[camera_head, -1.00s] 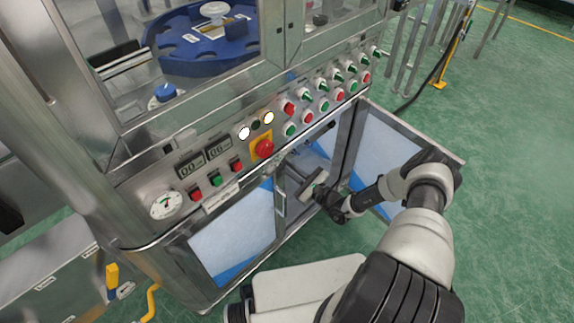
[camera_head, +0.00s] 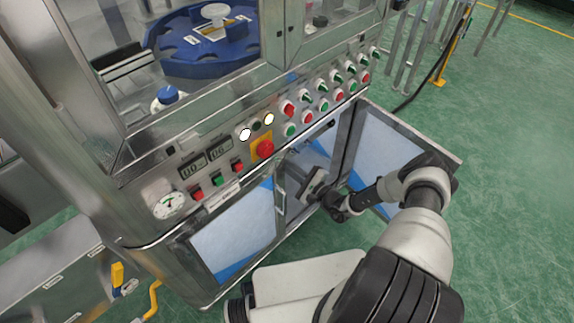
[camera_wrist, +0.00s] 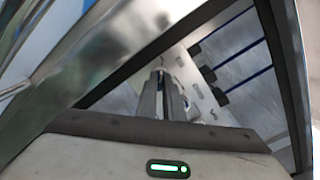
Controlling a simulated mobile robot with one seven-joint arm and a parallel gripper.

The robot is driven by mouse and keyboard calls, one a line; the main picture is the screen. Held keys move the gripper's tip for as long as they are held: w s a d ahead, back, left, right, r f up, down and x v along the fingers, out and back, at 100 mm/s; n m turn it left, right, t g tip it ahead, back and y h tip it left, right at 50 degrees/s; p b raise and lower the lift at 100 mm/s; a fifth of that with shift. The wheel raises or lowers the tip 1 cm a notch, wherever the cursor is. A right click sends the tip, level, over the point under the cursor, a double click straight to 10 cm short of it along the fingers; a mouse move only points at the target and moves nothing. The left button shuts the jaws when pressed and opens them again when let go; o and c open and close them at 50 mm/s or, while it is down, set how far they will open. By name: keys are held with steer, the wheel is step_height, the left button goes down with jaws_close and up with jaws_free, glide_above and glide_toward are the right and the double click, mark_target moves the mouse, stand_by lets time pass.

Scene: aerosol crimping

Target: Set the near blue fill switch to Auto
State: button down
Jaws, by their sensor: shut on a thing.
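My gripper (camera_head: 313,186) is inside the open lower cabinet of the steel machine, below the button panel. In the wrist view its fingers (camera_wrist: 164,97) are close together in front of a pale metal plate with holes (camera_wrist: 197,85). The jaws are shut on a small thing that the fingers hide. I cannot make out the near blue fill switch or its setting in either view. Blue lines with black blocks (camera_wrist: 222,98) show right of the fingers.
The cabinet's clear door (camera_head: 385,146) stands open on the right, close to my forearm. The panel above holds a red emergency button (camera_head: 263,149) and rows of red and green buttons and switches. A dark frame edge (camera_wrist: 285,75) crosses the wrist view's right side. Green floor lies open at right.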

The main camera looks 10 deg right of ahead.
steer(key=c, duration=1.9)
jaws_free()
steer(key=p+v, duration=0.2)
steer(key=v, duration=1.5)
steer(key=shift+s, duration=0.25)
steer(key=shift+d, duration=0.15)
